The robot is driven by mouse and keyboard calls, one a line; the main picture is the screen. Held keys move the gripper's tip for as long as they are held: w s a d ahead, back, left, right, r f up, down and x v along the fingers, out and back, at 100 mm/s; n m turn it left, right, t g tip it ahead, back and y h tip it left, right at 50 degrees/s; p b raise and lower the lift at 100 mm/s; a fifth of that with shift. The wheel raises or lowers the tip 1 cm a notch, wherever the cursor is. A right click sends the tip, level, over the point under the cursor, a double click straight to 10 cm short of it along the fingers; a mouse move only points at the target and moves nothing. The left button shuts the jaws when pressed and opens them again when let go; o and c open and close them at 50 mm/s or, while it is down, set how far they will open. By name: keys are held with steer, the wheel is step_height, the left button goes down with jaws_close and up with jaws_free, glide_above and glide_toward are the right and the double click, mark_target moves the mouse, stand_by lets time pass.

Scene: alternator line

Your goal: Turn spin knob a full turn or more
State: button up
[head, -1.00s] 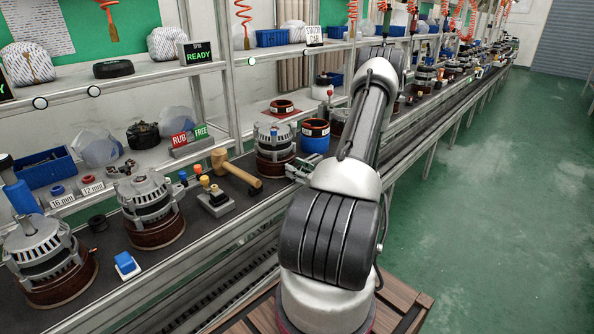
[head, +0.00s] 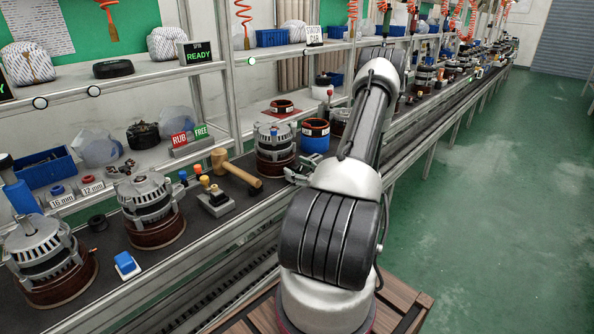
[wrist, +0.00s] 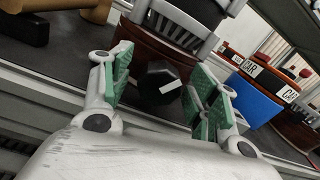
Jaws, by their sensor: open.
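The spin knob (wrist: 158,84) is a dark, faceted knob with a white mark, on the front of a brown round base in the wrist view. An alternator (wrist: 180,22) with a silver finned housing stands on that base. My gripper (wrist: 163,78) is open, with one green-padded finger on each side of the knob. I see gaps between the pads and the knob. In the head view, my gripper (head: 298,172) is close to the right side of the alternator (head: 275,145); the knob cannot be made out there.
A wooden mallet (head: 238,170) lies left of the alternator. A blue container (head: 315,140) stands behind it to the right. A sign on the upper shelf reads READY (head: 199,54).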

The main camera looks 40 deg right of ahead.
steer(key=s, duration=1.1)
steer(key=shift+s+d, duration=0.25)
steer(key=shift+s, duration=0.05)
steer(key=shift+f, duration=0.1)
